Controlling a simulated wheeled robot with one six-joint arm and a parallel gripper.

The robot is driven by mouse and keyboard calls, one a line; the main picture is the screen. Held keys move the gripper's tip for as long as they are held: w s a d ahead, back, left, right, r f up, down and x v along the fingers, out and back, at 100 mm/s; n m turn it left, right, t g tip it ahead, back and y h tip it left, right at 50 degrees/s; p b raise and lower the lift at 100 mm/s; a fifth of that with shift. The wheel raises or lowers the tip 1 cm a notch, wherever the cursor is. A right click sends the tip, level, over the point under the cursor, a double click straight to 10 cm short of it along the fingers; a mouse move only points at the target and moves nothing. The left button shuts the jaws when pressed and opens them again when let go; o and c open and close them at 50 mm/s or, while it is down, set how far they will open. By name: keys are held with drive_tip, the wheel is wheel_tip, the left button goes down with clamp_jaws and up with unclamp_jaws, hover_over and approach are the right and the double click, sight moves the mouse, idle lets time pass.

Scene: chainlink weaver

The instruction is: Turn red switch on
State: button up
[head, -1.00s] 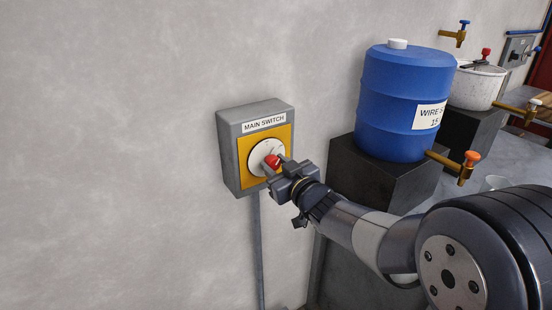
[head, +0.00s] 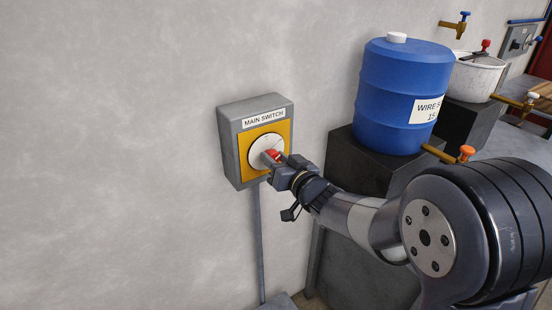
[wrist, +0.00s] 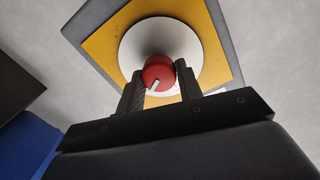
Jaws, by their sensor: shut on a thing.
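The main switch box (head: 231,163) is grey with a yellow plate and hangs on the wall in the head view. Its label reads MAIN SWITCH. A red knob (head: 272,155) sits on a round white dial in the middle of the plate. The wrist view also shows my gripper (wrist: 160,88) around the knob. Part of the knob is hidden by the fingers in the head view.
A blue barrel (head: 398,98) stands on a dark block (head: 362,168) to the right of the box. A brass tap with an orange handle (head: 466,153) sticks out there. A white pot (head: 475,78) stands farther right. The wall left of the box is clear.

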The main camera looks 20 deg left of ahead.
drive_tip(key=o, duration=1)
drive_tip(key=shift+c, duration=0.2)
drive_tip(key=b+v, duration=0.1)
drive_tip(key=v, duration=0.9)
drive_tip(key=shift+s+d+b, duration=0.25)
drive_tip(key=shift+s+b, duration=0.05)
drive_tip(key=p+x, duration=0.1)
drive_tip(key=x, duration=1)
drive_tip(key=shift+d, duration=0.1)
